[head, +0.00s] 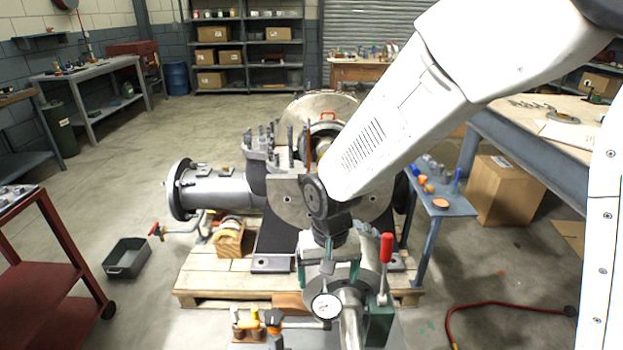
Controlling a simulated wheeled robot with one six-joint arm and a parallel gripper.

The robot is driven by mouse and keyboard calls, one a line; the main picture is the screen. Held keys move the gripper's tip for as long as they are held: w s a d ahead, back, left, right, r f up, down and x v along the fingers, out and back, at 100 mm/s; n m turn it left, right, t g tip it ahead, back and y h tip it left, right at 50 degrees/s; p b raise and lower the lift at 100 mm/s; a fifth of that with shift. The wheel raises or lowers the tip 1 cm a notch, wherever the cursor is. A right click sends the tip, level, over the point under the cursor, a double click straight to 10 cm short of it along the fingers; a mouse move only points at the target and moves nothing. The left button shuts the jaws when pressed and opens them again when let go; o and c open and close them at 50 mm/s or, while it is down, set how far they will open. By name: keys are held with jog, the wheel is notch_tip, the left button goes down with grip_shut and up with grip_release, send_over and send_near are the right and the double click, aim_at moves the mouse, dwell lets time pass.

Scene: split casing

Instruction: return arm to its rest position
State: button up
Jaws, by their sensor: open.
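My white arm reaches in from the upper right and bends down in front of the split casing (290,203). My gripper (328,271) points down at the end of it, below the dark wrist. Its two fingers are apart, with nothing seen held between them. It hangs over or just behind a metal fixture with a round dial gauge (326,306) and a red-handled lever (386,248). I cannot tell whether the fingers touch the fixture. The arm hides the casing's right side.
The casing stands on a wooden pallet (200,282). A small blue-grey stand (447,207) with small parts is right of it. A workbench (530,150) is at right, a red cart (45,285) at left. A grey bin (127,258) and red hose (490,305) lie on the floor. The left floor is mostly clear.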

jog(key=s+d+r+m+t, duration=0.1)
jog(key=s+d+r, duration=1.8)
jog(key=d, duration=0.2)
jog(key=shift+s, duration=0.3)
dwell(0.6)
